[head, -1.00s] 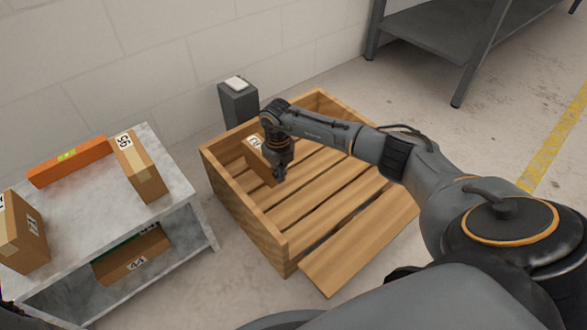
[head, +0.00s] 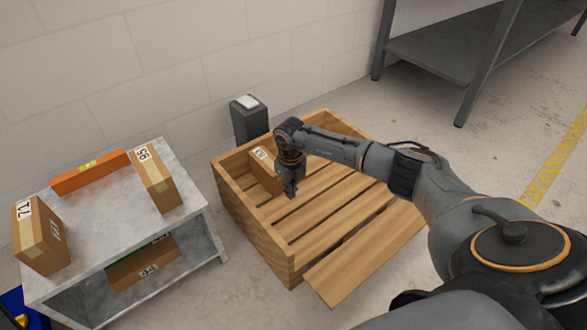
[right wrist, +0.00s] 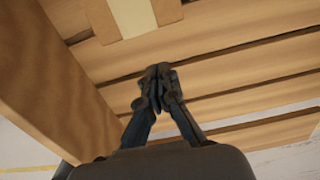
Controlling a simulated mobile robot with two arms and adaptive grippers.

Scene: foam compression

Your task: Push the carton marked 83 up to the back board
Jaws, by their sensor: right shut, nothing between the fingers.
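A brown carton (head: 265,174) with a white label on top stands in the wooden crate, near its far left corner; its digits are too small to read surely. The crate's back board (head: 299,131) runs along the wall side; I cannot tell whether carton and board touch. My right gripper (head: 291,192) is shut and empty, low over the slats on the carton's front side. In the right wrist view the shut fingertips (right wrist: 157,80) show below the carton (right wrist: 132,14), with slats visible between. My left gripper is not in view.
The crate's left side board (head: 250,226) is close to the carton. A grey post (head: 249,122) stands behind the crate. The slats (head: 335,215) at right are clear.

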